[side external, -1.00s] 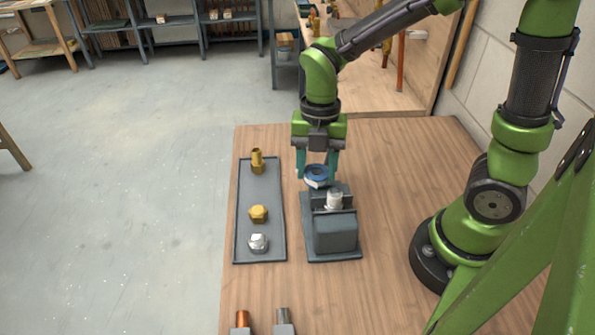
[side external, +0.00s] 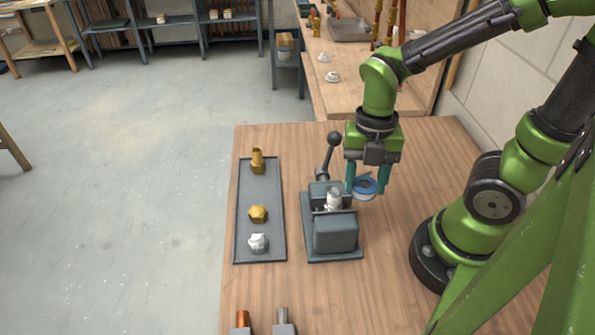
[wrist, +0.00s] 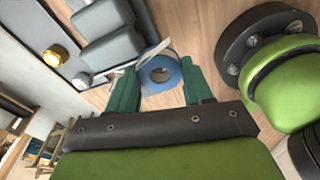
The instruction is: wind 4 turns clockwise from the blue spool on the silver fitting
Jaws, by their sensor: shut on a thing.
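The silver fitting (side external: 333,198) stands upright in the vise jaws, apart from the gripper. In the wrist view the spool (wrist: 162,74) sits between the teal fingers, and a white strip (wrist: 153,50) shows beside it towards the vise. How much tape is around the fitting cannot be told.
A dark tray (side external: 273,190) left of the vise holds a brass fitting (side external: 257,162), a brass hex piece (side external: 258,213) and a silver hex piece (side external: 258,242). The vise's ball-ended lever (side external: 332,145) rises behind the fitting. Copper and grey stubs stand at the front edge.

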